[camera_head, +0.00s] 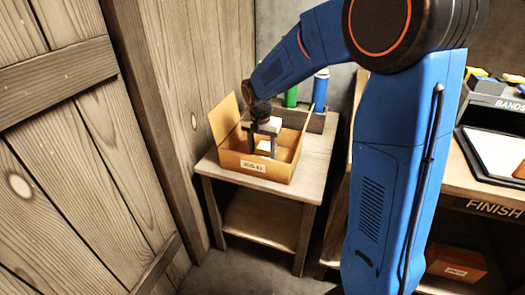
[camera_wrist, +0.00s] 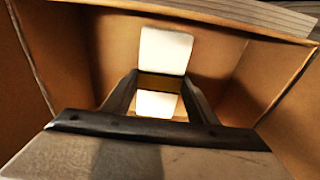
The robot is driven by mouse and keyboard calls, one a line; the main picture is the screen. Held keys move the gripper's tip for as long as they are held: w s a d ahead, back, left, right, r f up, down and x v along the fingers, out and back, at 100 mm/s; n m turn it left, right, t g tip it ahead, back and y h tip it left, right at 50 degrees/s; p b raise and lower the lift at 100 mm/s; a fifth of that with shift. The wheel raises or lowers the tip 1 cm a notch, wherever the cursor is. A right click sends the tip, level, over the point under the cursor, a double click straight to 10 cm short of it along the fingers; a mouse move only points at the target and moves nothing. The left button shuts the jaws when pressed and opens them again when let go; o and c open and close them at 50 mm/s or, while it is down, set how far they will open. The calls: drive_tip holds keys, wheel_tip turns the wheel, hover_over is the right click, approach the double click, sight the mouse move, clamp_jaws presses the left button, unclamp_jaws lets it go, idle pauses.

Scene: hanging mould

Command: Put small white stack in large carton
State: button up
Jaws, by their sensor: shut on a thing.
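The large carton (camera_head: 231,161) is open and stands on a small wooden side table in the head view, a flap raised at its left and a label on its front. My gripper (camera_head: 263,148) points down into the carton. The small white stack (camera_head: 265,146) is between its fingers, mostly hidden by them. In the wrist view my gripper (camera_wrist: 160,84) is shut on the white stack (camera_wrist: 165,50), which has a brown band across its middle. The carton's brown walls (camera_wrist: 70,55) surround it. Whether the stack touches the carton floor I cannot tell.
The wooden side table (camera_head: 213,172) has a lower shelf. A green bottle (camera_head: 291,97) and a blue bottle (camera_head: 320,92) stand in a grey holder behind the carton. A wooden wall is close on the left; a workbench marked FINISH (camera_head: 480,207) is on the right.

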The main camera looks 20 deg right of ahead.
drive_tip(key=shift+f, duration=0.1)
drive_tip(key=o, duration=1.2)
drive_tip(key=r, duration=0.8)
drive_tip(key=s+a+r, duration=0.1)
drive_tip(key=r, duration=0.3)
drive_tip(key=shift+s+r, duration=0.1)
drive_tip(key=shift+r, duration=0.05)
drive_tip(key=shift+s, duration=0.1)
